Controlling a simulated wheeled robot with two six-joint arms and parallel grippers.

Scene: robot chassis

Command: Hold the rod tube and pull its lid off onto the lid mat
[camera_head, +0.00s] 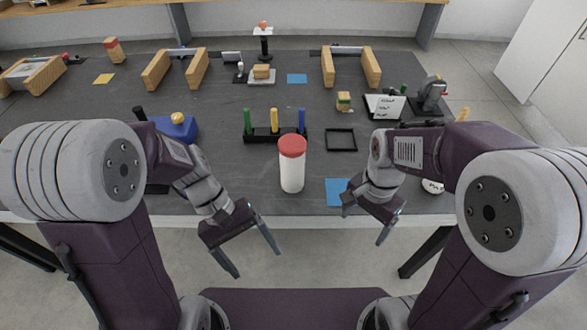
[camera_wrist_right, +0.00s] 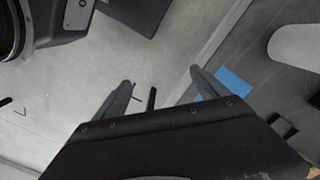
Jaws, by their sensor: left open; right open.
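The rod tube (camera_head: 292,174) is a white cylinder standing upright near the front edge of the table. Its red lid (camera_head: 292,146) sits on top. The tube also shows in part at the upper right of the right wrist view (camera_wrist_right: 296,46). The blue lid mat (camera_head: 338,191) lies flat to the right of the tube; it also shows in the right wrist view (camera_wrist_right: 233,82). My left gripper (camera_head: 252,262) is open and empty, in front of the table edge, left of the tube. My right gripper (camera_head: 364,227) is open and empty near the front edge, right of the tube and by the mat.
A black rack with coloured pegs (camera_head: 275,134) stands behind the tube. A black square frame (camera_head: 341,139) lies to the right of the rack. A blue block-like object (camera_head: 178,127) is at the left. Wooden blocks and small items stand farther back. Table around the tube's left is clear.

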